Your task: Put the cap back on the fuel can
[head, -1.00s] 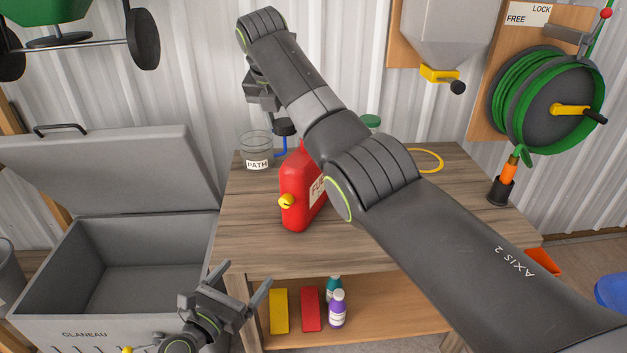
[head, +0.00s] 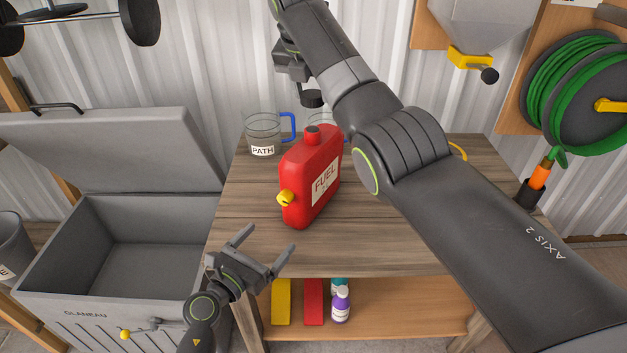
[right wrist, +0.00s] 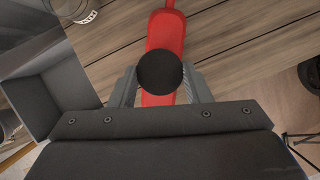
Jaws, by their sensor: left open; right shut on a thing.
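The red fuel can (head: 308,180) stands upright on the wooden workbench, its dark open neck (head: 312,131) on top and a yellow plug low on its side. The black cap (head: 312,98) is held by my right gripper (head: 300,82), apart from the neck and seen just above it. In the right wrist view the round cap (right wrist: 160,73) sits between the fingers of my right gripper (right wrist: 161,88) and hides part of the red can (right wrist: 166,30). My left gripper (head: 264,248) is open and empty in front of the bench's front left corner.
A glass jug (head: 263,133) with a blue handle stands behind the can. An open grey chest (head: 120,235) stands left of the bench (head: 245,215). My right arm covers the bench's right part. Bottles and coloured blocks are on the lower shelf.

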